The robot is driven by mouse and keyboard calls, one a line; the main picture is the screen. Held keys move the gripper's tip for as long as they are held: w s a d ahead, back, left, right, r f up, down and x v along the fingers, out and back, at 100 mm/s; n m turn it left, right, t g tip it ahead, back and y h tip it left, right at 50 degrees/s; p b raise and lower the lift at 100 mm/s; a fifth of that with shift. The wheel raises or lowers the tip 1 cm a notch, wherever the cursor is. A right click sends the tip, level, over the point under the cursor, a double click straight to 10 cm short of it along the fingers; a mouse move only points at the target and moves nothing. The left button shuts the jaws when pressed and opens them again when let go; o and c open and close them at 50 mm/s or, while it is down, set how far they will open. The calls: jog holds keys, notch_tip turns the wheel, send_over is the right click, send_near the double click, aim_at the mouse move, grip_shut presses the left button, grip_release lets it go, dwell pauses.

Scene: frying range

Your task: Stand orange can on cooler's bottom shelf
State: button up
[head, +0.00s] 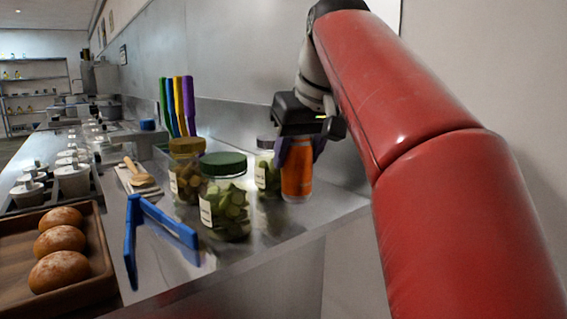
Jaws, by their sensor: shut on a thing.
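The orange can (297,176) is upright at the right end of the steel counter. My gripper (298,150) comes down from above and is shut on the can's upper part, with a finger on each side. The can's top is hidden by the gripper. I cannot tell whether its base touches the counter or hangs just above it. The cooler and its bottom shelf are not recognisable in this view.
Pickle jars with green (223,200) and brown (186,168) lids stand left of the can; another jar (267,172) is close beside it. A blue-handled object (160,225) lies in front. A bread tray (101,262) is at left. The counter's right edge is near.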

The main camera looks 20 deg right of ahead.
jog(key=w+f, duration=0.1)
jog(key=w, duration=0.1)
jog(key=w+f, duration=0.1)
jog(key=w, duration=0.1)
jog(key=shift+a+f, duration=0.2)
jog(key=shift+f, duration=0.2)
jog(key=o, duration=1.1)
jog(key=shift+o, duration=0.2)
jog(key=shift+s+r, duration=0.1)
